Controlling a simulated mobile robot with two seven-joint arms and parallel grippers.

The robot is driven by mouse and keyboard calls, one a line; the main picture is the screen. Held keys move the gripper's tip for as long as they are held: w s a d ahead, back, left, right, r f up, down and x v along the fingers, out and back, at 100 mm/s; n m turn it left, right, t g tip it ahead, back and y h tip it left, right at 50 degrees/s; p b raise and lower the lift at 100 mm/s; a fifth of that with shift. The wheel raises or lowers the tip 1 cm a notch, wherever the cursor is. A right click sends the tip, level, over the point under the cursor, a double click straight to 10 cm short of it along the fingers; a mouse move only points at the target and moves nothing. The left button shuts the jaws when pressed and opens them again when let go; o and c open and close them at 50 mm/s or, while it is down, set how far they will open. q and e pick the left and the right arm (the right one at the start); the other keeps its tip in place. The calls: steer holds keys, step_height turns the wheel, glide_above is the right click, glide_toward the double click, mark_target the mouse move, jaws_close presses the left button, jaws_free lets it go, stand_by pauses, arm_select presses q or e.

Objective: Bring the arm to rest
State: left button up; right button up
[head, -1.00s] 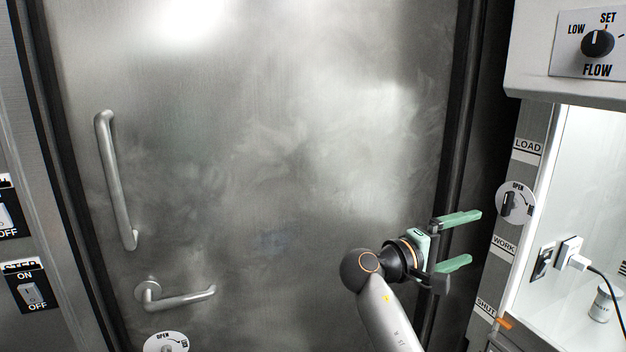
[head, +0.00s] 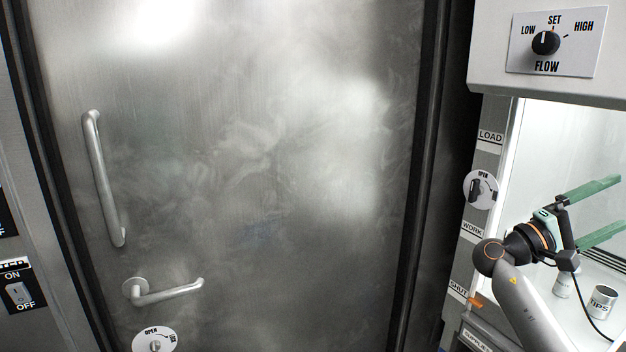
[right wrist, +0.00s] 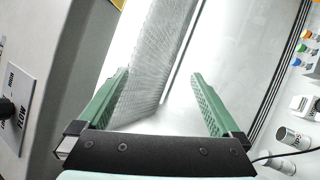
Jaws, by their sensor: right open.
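My right gripper (head: 598,210) is at the right of the head view, in front of the bright opening of the white cabinet. Its two green fingers are spread apart and point to the right. In the right wrist view the fingers (right wrist: 158,100) also stand wide apart with nothing between them. Past them I see a perforated panel (right wrist: 158,60) and a pale, bright surface. My left gripper is not in the head view.
A steel door (head: 240,180) with a vertical handle (head: 103,180) and a lever (head: 165,292) fills the left and middle. A FLOW knob (head: 545,42) is above the cabinet opening. A TIPS jar (head: 602,302) and a black cable stand below my right gripper.

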step_height(320, 180, up, 2)
steer(key=s+d+g, duration=0.2)
steer(key=d, duration=0.1)
steer(key=w+a+f+n+t+y, duration=0.1)
steer(key=w+f+n+t+y, duration=0.2)
steer(key=f+n+t, duration=0.55)
steer(key=w+a+f+n+t+y, duration=0.1)
steer(key=w+f+t+y, duration=0.3)
steer(key=f, duration=1)
steer(key=s+a+f+n+t+y, duration=0.1)
steer(key=s+a+f+y, duration=0.25)
steer(key=f, duration=0.45)
steer(key=s+a+f+n+t+y, duration=0.1)
steer(key=s+a+f+t+y, duration=0.2)
steer(key=f, duration=0.6)
steer(key=s+a+f+m+g+y, duration=0.2)
steer(key=s+a+f+y, duration=0.3)
steer(key=s+a+f, duration=0.4)
steer(key=s+a+f+m+g+y, duration=0.2)
steer(key=s+a+f+y, duration=0.4)
steer(key=s+a, duration=0.45)
steer(key=a+m+t, duration=0.1)
steer(key=a+m, duration=0.4)
steer(key=a, duration=0.6)
steer(key=shift+s+a+y, duration=0.4)
steer(key=shift+y, duration=0.05)
